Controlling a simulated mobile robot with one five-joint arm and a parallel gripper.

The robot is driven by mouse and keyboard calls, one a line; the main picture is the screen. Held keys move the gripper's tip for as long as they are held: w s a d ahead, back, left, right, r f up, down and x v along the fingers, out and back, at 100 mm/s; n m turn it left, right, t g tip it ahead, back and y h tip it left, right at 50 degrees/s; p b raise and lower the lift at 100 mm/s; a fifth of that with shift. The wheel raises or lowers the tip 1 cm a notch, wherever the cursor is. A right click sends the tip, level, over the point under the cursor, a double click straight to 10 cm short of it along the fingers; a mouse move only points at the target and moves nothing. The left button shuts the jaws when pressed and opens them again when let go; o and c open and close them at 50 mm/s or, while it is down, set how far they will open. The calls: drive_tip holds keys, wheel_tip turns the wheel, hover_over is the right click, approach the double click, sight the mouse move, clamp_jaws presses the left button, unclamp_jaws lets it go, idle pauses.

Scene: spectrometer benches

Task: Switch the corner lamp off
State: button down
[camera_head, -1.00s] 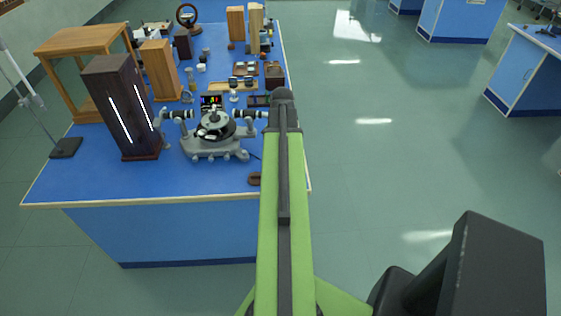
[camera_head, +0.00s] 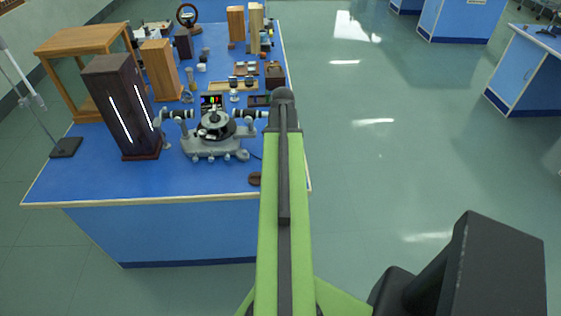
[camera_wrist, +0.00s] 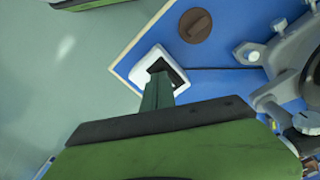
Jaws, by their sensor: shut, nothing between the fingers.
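My gripper (camera_wrist: 160,70) is shut and empty, pointing down at a white square plate (camera_wrist: 174,66) near the bench corner in the wrist view. The fingertips cover part of the plate, and I cannot tell whether they touch it. A thin dark cable leaves the plate to the right. In the head view my arm hides the plate and gripper. A dark wooden housing (camera_head: 117,98) with two lit white strips stands on the bench at left. A stand with a pale tube (camera_head: 20,75) is at the far left; I cannot tell which is the corner lamp.
A brown round knob piece (camera_wrist: 196,25) lies beside the plate; it also shows in the head view (camera_head: 255,179). A grey spectrometer (camera_head: 213,145) stands close by. Wooden boxes and small items fill the blue bench (camera_head: 90,182) behind.

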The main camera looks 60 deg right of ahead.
drive_tip(key=shift+f+b, duration=0.8)
drive_tip(key=shift+f, duration=0.05)
idle(0.3)
wheel_tip(320, 180, up, 7)
drive_tip(key=p, duration=0.7)
drive_tip(key=shift+r, duration=0.1)
